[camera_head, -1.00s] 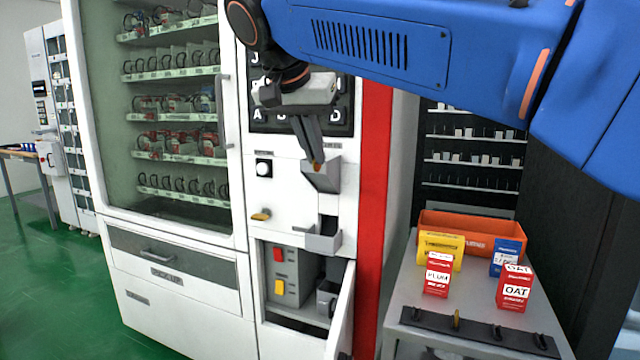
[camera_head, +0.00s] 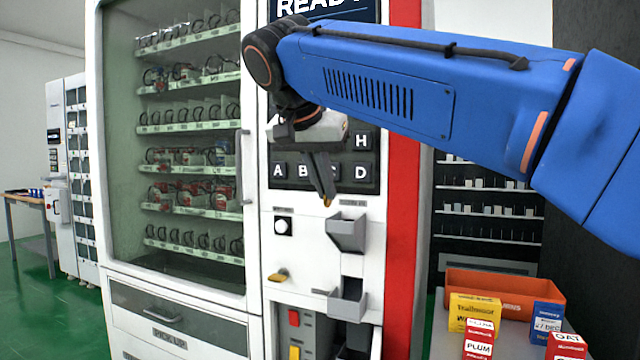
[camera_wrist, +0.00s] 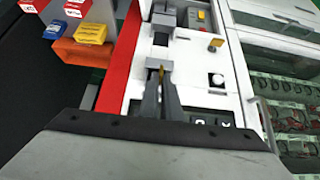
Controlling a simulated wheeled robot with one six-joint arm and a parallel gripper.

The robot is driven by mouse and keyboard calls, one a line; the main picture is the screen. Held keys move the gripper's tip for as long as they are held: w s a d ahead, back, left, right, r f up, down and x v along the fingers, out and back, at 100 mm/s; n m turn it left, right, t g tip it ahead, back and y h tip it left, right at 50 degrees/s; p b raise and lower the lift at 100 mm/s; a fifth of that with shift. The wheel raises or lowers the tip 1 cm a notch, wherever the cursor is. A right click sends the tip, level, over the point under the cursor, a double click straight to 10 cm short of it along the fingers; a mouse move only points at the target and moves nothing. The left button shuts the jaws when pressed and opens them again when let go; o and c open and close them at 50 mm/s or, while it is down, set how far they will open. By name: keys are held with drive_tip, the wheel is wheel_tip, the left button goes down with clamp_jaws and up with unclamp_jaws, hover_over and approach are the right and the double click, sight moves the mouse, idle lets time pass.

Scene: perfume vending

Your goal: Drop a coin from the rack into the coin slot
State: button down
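My gripper (camera_head: 326,200) points down in front of the vending machine's white panel, with its fingers closed together. A small brass coin (camera_head: 327,203) shows at the fingertips; it also shows in the wrist view (camera_wrist: 161,76) between the fingers. The grey coin chute (camera_head: 347,232) sticks out of the panel just below and to the right of the fingertips. In the wrist view the chute (camera_wrist: 158,63) lies just beyond the fingertips. The coin appears just above the chute's rim; the exact gap cannot be told. The coin rack is out of view.
A lettered keypad (camera_head: 358,174) is behind the gripper. A brass knob (camera_head: 279,276) and a lower grey tray (camera_head: 347,300) sit below. An orange bin (camera_head: 505,292) and small boxes (camera_head: 475,312) stand at right. The glass display (camera_head: 190,150) is left.

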drive_tip(key=shift+w+d+f, duration=0.55)
drive_tip(key=shift+w+f, duration=0.25)
drive_tip(key=shift+w, duration=0.7)
drive_tip(key=shift+w+d+f, duration=0.6)
drive_tip(key=shift+w+f, duration=0.25)
drive_tip(key=shift+w, duration=0.7)
drive_tip(key=shift+w+d+f, duration=0.55)
drive_tip(key=shift+w+f, duration=0.25)
drive_tip(key=shift+w, duration=0.7)
drive_tip(key=c, duration=1.9)
unclamp_jaws()
drive_tip(key=v, duration=1.7)
drive_tip(key=shift+s, duration=0.15)
drive_tip(key=shift+r, duration=0.1)
